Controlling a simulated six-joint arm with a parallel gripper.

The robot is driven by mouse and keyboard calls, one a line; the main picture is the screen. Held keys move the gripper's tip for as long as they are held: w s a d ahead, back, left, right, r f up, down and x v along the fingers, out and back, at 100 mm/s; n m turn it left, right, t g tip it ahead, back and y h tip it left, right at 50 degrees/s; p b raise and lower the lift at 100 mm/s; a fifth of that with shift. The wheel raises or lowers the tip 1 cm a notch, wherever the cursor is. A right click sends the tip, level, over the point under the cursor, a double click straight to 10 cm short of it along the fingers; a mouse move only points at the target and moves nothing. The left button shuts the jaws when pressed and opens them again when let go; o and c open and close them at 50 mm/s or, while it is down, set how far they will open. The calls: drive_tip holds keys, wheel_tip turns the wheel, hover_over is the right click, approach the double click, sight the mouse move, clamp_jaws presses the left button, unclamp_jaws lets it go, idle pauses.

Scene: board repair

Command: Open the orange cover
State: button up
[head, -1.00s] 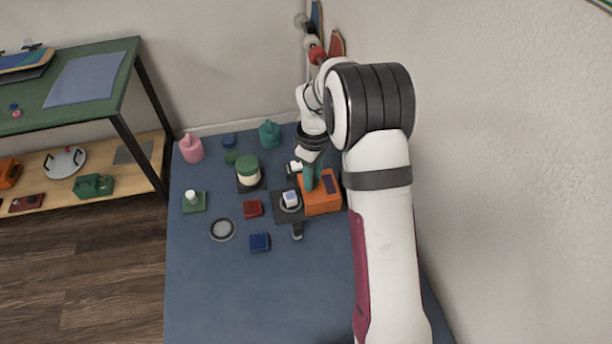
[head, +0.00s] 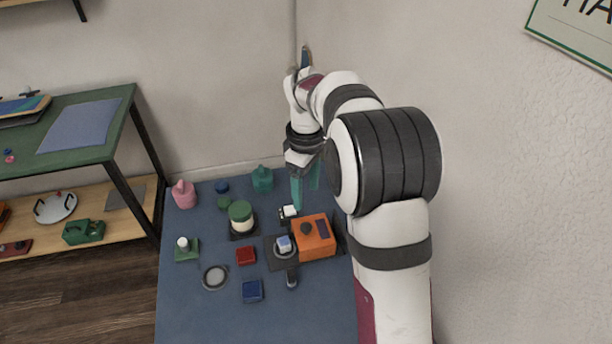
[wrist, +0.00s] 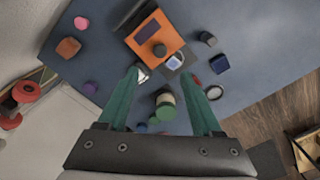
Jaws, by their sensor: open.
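In the head view the fingers show above and behind the cover.
A dark pad with a blue and white block (head: 284,244) lies just left of the cover. A small white-topped part (head: 289,211) stands behind it. A green-lidded jar (head: 241,216), a red block (head: 246,256) and a blue block (head: 252,291) lie left. The front table is clear.

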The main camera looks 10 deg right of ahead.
wheel_tip(320, 180, up, 5)
drive_tip(key=shift+f, duration=0.2)
drive_tip(key=s+a+r+m+y, duration=0.15)
drive_tip(key=s+m, duration=0.25)
drive_tip(key=s, duration=0.5)
drive_tip(key=s+a+r+m+h, duration=0.15)
drive_tip(key=s+m, duration=0.25)
drive_tip(key=s, duration=0.5)
drive_tip(key=s+a+f+m+y, duration=0.1)
drive_tip(key=s+f+m, duration=0.1)
drive_tip(key=s, duration=0.5)
drive_tip(key=s+a+f+m, duration=0.1)
drive_tip(key=s+f+m, duration=0.1)
drive_tip(key=s+m, duration=0.2)
drive_tip(key=s, duration=0.2)
drive_tip(key=shift+s+a+f+m+y, duration=0.3)
drive_tip(key=shift+s+a+y, duration=0.05)
drive_tip(key=shift+a+y, duration=0.05)
